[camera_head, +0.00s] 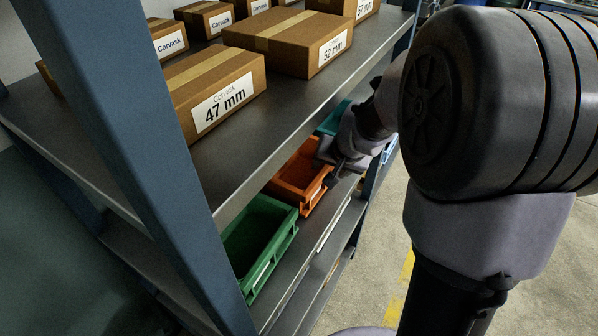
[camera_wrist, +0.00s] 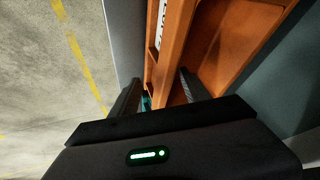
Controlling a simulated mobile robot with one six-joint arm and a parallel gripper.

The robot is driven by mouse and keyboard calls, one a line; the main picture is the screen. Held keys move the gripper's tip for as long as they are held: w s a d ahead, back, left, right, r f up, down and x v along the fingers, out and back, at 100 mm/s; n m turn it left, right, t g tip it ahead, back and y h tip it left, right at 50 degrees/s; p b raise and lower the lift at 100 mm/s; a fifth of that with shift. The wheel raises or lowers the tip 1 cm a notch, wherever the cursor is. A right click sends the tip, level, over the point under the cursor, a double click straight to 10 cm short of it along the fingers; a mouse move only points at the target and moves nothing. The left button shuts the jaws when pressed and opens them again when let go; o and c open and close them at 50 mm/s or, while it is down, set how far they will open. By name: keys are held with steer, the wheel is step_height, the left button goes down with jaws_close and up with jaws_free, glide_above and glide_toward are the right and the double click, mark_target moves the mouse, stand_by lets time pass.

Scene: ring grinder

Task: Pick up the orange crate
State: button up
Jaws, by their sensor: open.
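The orange crate (camera_head: 290,190) sits on the middle shelf, between a green crate (camera_head: 258,232) and a teal crate (camera_head: 333,118). My gripper (camera_head: 335,178) is at the orange crate's front right edge. In the wrist view, my gripper (camera_wrist: 157,90) is open, with the orange crate's front wall (camera_wrist: 172,50) between its fingers. One finger is outside the wall and the other reaches over the inside. I cannot tell whether either finger touches it. The crate's inside looks empty where it shows. My arm hides part of the teal crate.
An upper shelf (camera_head: 285,125) with several cardboard boxes (camera_head: 215,95) lies close above the crates. A blue-grey rack post (camera_head: 140,150) stands at the front left. Open floor (camera_head: 350,270) with a yellow line lies in front of the rack.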

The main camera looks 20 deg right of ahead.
steer(key=shift+f+b, duration=0.25)
steer(key=shift+b, duration=0.15)
stand_by(0.3)
jaws_close()
stand_by(1.2)
